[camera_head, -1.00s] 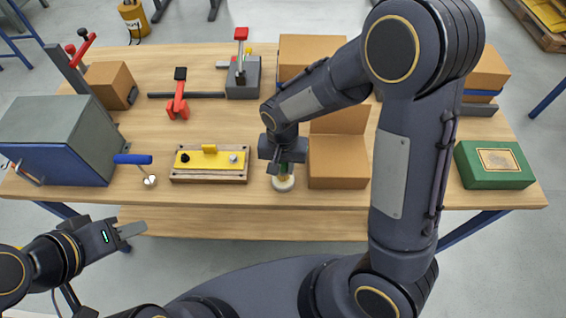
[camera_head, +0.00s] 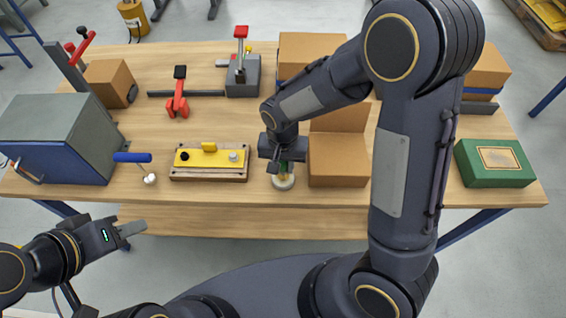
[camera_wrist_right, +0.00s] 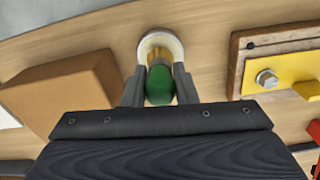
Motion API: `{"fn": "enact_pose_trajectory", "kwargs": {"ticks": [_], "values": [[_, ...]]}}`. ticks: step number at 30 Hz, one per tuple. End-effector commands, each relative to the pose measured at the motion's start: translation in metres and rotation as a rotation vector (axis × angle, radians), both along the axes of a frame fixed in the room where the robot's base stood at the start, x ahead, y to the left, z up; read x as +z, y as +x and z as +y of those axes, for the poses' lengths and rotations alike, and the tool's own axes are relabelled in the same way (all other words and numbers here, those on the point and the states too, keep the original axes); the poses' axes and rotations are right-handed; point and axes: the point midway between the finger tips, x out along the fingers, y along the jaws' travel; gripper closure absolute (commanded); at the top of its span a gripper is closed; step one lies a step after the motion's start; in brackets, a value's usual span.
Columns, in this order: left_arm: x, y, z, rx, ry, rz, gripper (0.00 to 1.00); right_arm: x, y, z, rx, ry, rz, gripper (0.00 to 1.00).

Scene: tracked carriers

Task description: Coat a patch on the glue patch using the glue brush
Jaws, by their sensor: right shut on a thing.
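The glue brush (camera_wrist_right: 159,84) has a green handle and stands in a round white pot (camera_wrist_right: 160,46). In the head view the pot (camera_head: 283,182) is near the table's front edge, left of the open carton. My right gripper (camera_head: 286,163) points down over it. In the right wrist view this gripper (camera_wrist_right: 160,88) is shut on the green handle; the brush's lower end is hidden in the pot. A green box at the far right has a tan outlined glue patch (camera_head: 499,157) on top. My left gripper (camera_head: 131,229) hangs in front of the table, away from everything; its jaw gap is unclear.
An open carton (camera_head: 338,160) stands close right of the pot. A wooden board with a yellow plate (camera_head: 210,176) lies to its left. A blue-handled tool (camera_head: 133,158) and a grey-blue box (camera_head: 60,150) are further left. Bare table lies between the carton and the green box, partly behind my right arm.

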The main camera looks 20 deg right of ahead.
Motion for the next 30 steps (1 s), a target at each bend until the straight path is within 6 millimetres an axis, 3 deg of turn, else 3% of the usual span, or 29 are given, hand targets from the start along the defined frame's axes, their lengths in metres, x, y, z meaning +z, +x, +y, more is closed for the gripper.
{"fn": "enact_pose_trajectory", "kwargs": {"ticks": [30], "values": [[-0.0069,0.0000,0.0000,0.000,0.000,0.000,0.64,-0.0073,-0.0001,0.0000,0.000,0.000,0.000,0.96]]}}
